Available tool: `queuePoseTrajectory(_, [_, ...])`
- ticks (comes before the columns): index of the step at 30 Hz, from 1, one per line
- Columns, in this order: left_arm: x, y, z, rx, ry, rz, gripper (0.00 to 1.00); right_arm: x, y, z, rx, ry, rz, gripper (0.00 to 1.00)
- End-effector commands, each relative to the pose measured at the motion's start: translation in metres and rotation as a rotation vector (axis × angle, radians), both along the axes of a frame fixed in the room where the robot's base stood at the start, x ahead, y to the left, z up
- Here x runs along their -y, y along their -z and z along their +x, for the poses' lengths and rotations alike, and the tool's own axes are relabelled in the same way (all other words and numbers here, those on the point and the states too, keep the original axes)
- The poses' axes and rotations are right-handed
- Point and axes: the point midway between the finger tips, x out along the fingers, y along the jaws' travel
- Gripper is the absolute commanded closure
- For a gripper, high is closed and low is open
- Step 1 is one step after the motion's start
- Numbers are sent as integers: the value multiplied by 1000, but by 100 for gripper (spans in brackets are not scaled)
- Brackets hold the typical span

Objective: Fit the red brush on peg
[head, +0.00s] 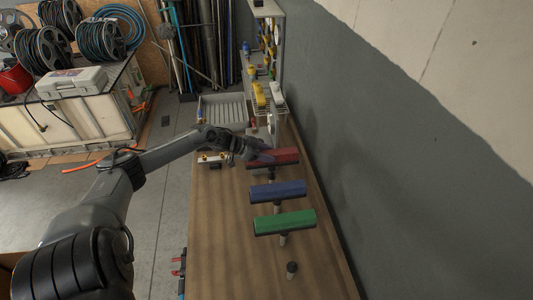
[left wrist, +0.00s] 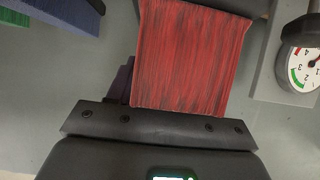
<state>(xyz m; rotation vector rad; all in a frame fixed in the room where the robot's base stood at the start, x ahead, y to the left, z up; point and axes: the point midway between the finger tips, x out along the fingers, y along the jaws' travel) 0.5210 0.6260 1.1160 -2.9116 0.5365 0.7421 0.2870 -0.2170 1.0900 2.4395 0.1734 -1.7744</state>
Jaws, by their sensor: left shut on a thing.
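The red brush (head: 284,156) is at the far end of a row of brushes over the wooden bench. My left gripper (head: 257,156) is at its left end, shut on it. In the left wrist view the red bristles (left wrist: 190,55) fill the middle, beyond the dark gripper body; the fingertips are mostly hidden. A short post shows just under the red brush, but I cannot tell whether the brush is seated on it. My right gripper is not in view.
The blue brush (head: 277,191) and green brush (head: 284,222) stand on posts nearer than the red one. A wall (head: 360,170) runs close along the right. A grey tray (head: 222,110) and a shelf stand behind. A gauge (left wrist: 301,68) shows in the left wrist view.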

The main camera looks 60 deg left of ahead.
Motion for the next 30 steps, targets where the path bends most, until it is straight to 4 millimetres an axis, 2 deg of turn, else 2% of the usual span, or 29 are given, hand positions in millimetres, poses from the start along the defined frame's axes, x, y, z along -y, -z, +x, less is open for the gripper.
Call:
queuePoseTrajectory(8, [0,1,0,2,0,0,90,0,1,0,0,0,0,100])
queuePoseTrajectory(30, [0,19,0,2,0,-1,90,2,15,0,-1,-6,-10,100])
